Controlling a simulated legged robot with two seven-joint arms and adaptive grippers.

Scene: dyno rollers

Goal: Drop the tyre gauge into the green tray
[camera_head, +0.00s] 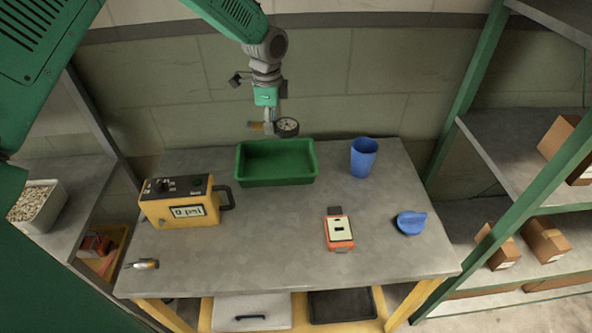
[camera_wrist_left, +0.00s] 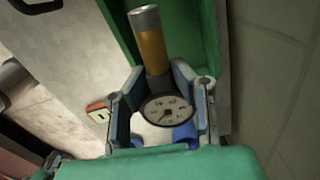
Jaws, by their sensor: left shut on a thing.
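The tyre gauge (camera_head: 286,127) has a round white dial with a dark rim and a brass-coloured stem. My left gripper (camera_head: 270,124) is shut on it and holds it above the back edge of the green tray (camera_head: 277,180). In the left wrist view the gauge (camera_wrist_left: 166,108) sits between the fingers of my left gripper (camera_wrist_left: 163,112), its stem pointing away from the wrist. The green tray (camera_wrist_left: 192,22) shows behind it there. The tray's inside looks empty in the head view. My right gripper is not in view.
A yellow box with a "0 psi" display (camera_head: 186,201) stands left of the tray. A blue cup (camera_head: 363,157), an orange device (camera_head: 339,230) and a blue round item (camera_head: 411,222) are to the right. A small metal item (camera_head: 142,264) lies front left. The table's front middle is clear.

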